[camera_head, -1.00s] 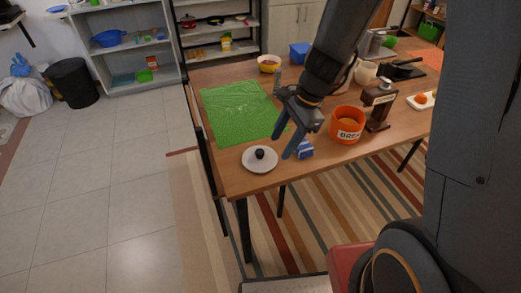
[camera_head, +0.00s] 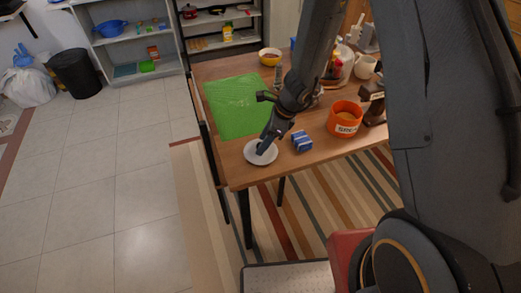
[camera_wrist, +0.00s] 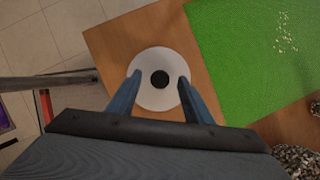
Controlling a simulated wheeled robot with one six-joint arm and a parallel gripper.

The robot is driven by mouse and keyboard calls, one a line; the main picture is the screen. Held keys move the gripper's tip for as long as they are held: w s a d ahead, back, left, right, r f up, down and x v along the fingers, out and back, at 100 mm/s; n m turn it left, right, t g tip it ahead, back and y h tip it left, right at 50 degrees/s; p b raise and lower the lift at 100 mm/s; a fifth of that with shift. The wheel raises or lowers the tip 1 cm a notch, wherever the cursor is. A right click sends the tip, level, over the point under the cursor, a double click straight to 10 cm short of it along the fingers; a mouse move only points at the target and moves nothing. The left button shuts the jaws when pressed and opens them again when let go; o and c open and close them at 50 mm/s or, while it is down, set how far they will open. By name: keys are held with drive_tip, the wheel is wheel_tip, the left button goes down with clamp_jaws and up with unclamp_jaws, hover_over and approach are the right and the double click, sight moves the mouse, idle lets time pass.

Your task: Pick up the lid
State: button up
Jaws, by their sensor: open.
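The lid (camera_head: 255,157) is a white disc with a black knob, lying flat near the table's front left corner. In the wrist view the lid (camera_wrist: 158,95) lies between and below my fingers, with its dark knob (camera_wrist: 159,79) roughly midway between the fingertips. My gripper (camera_wrist: 157,77) is open and empty. In the head view my gripper (camera_head: 264,149) is over the lid and hides its knob. How far the fingertips are above the lid is hard to tell.
A green mat (camera_head: 238,105) lies behind the lid. A small blue box (camera_head: 302,142) and an orange container (camera_head: 344,118) stand to its right. The table's front and left edges are close to the lid.

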drive_tip(key=shift+a+f, duration=0.2)
drive_tip(key=shift+f, duration=0.35)
drive_tip(key=c, duration=1.2)
drive_tip(key=shift+o, duration=0.2)
